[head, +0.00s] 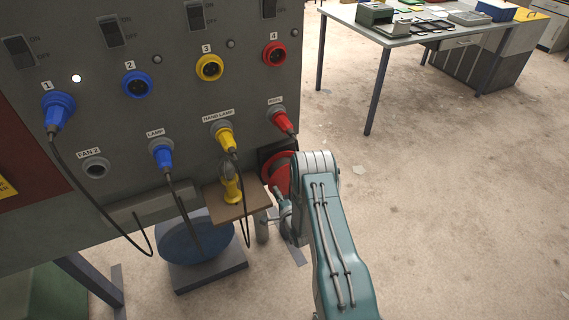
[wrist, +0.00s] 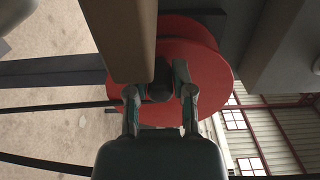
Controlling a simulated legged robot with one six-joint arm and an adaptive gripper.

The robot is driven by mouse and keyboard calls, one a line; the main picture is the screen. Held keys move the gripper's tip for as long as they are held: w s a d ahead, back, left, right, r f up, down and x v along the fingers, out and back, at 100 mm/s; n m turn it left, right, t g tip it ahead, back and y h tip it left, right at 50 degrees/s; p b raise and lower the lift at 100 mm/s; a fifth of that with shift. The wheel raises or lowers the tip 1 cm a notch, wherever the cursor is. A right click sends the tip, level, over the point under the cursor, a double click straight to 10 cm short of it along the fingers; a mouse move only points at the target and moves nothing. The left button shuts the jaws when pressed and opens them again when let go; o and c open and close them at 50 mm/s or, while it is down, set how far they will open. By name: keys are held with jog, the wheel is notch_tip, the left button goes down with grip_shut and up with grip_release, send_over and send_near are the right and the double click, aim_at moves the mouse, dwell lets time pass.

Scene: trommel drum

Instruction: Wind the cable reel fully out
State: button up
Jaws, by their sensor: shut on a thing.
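The red cable reel (head: 278,173) hangs at the right end of the grey panel, below the red plug (head: 283,122) labelled REEL. My arm hides part of it. In the wrist view the reel's red disc (wrist: 205,60) fills the middle, turned sideways. My gripper (wrist: 159,88) is shut on a dark round knob (wrist: 160,92) in front of the disc. In the head view my gripper (head: 280,200) is at the reel's lower edge, mostly hidden by my arm. Dark cables (wrist: 50,107) cross the left of the wrist view; I cannot tell where they end.
A brown shelf (head: 228,208) carries a yellow hand lamp (head: 230,184) close left of my gripper; its edge (wrist: 128,35) looms in the wrist view. A blue round lamp (head: 190,240) stands below. A table (head: 400,35) is at the back right.

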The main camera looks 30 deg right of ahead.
notch_tip(320, 180, up, 2)
jog(key=shift+r, duration=0.2)
jog(key=shift+d+r, duration=0.3)
jog(key=shift+r, duration=0.3)
jog(key=shift+d+r, duration=0.25)
jog(key=shift+r, duration=0.35)
jog(key=shift+d+r, duration=0.85)
jog(key=shift+d, duration=0.1)
jog(key=shift+w+d+r, duration=0.1)
jog(key=shift+d+r, duration=0.15)
jog(key=shift+d, duration=0.4)
jog(key=shift+d+r, duration=0.2)
jog(key=shift+d, duration=0.4)
jog(key=o, duration=1.3)
jog(key=shift+o, duration=0.2)
jog(key=shift+f, duration=0.1)
send_near(286, 169)
jog(key=shift+s+f, duration=0.1)
jog(key=shift+s, duration=1.05)
